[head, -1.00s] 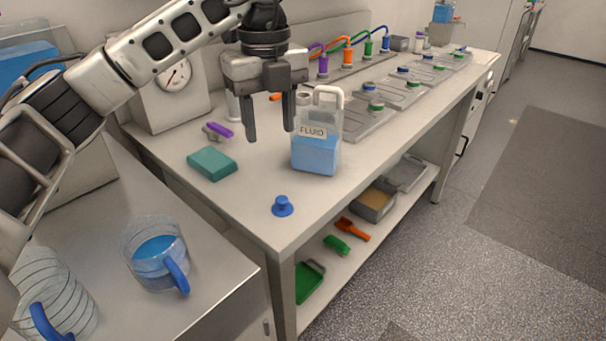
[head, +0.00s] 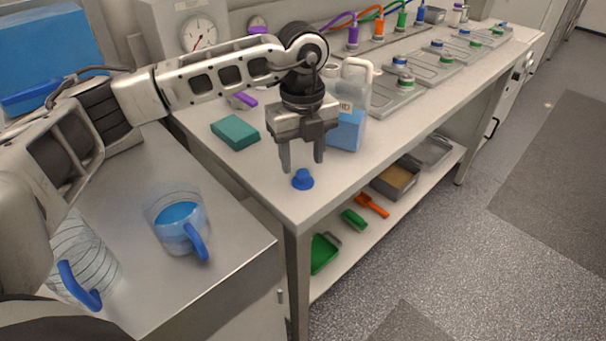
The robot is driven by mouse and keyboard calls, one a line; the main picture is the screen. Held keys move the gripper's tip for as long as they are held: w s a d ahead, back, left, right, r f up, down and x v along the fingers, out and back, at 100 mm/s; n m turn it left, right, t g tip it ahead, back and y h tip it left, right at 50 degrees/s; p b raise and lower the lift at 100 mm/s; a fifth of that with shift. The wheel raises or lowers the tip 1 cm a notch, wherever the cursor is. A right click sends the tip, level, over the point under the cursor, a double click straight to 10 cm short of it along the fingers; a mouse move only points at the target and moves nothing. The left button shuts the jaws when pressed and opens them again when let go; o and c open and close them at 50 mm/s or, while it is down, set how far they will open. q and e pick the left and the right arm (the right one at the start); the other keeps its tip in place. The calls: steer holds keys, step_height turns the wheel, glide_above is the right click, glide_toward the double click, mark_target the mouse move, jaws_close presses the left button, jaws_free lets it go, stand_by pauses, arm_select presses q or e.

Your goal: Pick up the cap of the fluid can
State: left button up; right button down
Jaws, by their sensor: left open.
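The cap is a small blue knobbed piece (head: 303,180) lying on the bench top near its front corner. The fluid can (head: 347,130), a clear jug with blue liquid and a label, stands behind it, partly hidden by my gripper. My left gripper (head: 302,167) is open, fingers pointing down, with its fingertips just above and behind the cap in the picture. Nothing shows between the fingers. Whether the fingertips are around the cap cannot be told. My right gripper is not in view.
A teal block (head: 235,131) lies left of the gripper. A blue-handled measuring jug (head: 178,222) stands on the nearer metal counter at left. Trays with capped cells (head: 432,68) line the bench behind. The bench's front edge is close to the cap.

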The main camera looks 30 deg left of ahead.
mark_target(303, 177)
arm_select(q)
steer(key=shift+f, duration=1.45)
jaws_close()
steer(key=shift+d+r, duration=0.1)
steer(key=shift+r, duration=0.1)
